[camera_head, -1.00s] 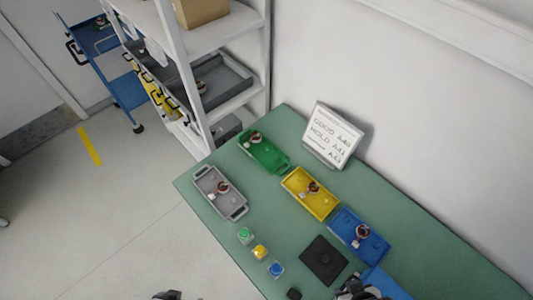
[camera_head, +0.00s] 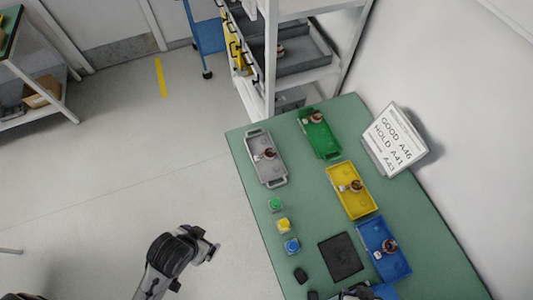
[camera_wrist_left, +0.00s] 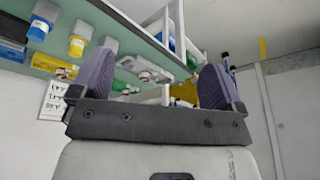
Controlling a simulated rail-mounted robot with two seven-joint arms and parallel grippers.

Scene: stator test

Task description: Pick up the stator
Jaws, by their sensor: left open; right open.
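Several small stators with copper-coloured windings sit in trays on the green table (camera_head: 300,215). One stator (camera_head: 268,153) is in the grey tray (camera_head: 272,175), one (camera_head: 317,117) in the green tray (camera_head: 327,146), one (camera_head: 355,186) in the yellow tray (camera_head: 357,207), and one (camera_head: 389,246) in the blue tray (camera_head: 395,265). My left gripper (camera_wrist_left: 156,78) is open and empty, its purple fingers wide apart. In the head view my left arm is over the floor, left of the table. My right gripper (camera_head: 355,293) is partly cut off at the bottom edge, near the blue tray; its fingertips are unclear.
A black square pad (camera_head: 341,257) lies left of the blue tray. A white sign (camera_head: 395,138) stands at the back right. A shelf rack (camera_head: 270,60) stands beyond the table.

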